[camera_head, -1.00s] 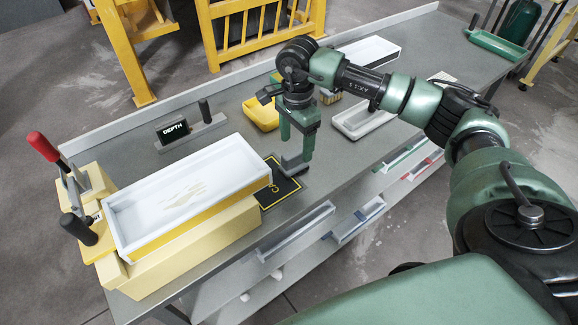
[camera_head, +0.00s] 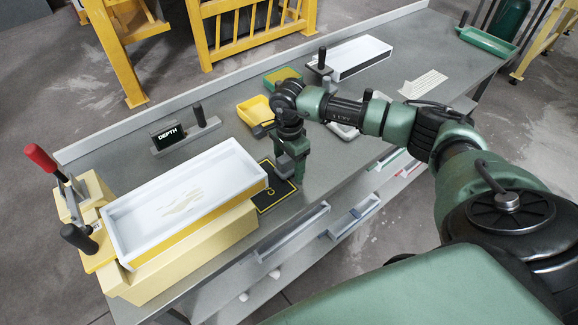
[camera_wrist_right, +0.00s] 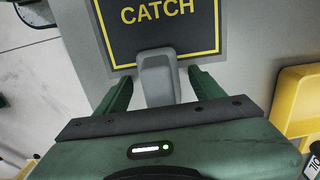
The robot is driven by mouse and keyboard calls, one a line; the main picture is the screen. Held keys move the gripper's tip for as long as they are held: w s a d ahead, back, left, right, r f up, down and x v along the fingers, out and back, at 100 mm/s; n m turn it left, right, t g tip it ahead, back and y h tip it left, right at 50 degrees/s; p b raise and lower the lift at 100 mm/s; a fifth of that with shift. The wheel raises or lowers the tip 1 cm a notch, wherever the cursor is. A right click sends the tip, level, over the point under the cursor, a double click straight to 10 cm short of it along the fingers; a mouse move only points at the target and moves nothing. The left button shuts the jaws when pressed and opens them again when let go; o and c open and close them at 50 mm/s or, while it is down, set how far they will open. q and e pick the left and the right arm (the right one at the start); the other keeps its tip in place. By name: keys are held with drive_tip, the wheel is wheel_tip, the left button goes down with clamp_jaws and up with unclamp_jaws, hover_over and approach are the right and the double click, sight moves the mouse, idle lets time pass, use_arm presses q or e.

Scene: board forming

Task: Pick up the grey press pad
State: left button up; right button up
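A grey block with a rounded top, which looks like the press pad (camera_wrist_right: 157,78), stands between the two green fingers of my right gripper (camera_wrist_right: 159,76) in the right wrist view. Narrow gaps show beside it, so the fingers look open around it, not closed on it. In the head view the right gripper (camera_head: 291,168) is low over the black mat (camera_head: 268,201), and the grey pad (camera_head: 284,187) shows partly beside it. The wrist view shows the mat (camera_wrist_right: 125,40) with yellow "CATCH" lettering. My left gripper is not in view.
A white tray (camera_head: 243,152) on a cream and yellow base stands to the left. A DEPTH gauge (camera_head: 168,135) and a yellow bin (camera_head: 255,111) stand behind. A grey tray (camera_head: 343,131) is partly hidden by my arm. The table's front edge is close.

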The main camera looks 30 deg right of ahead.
clamp_jaws()
drive_tip(key=shift+r, duration=0.1)
drive_tip(key=shift+w+r, duration=0.1)
drive_tip(key=shift+r, duration=0.35)
wheel_tip(320, 180, up, 19)
drive_tip(key=b, duration=0.4)
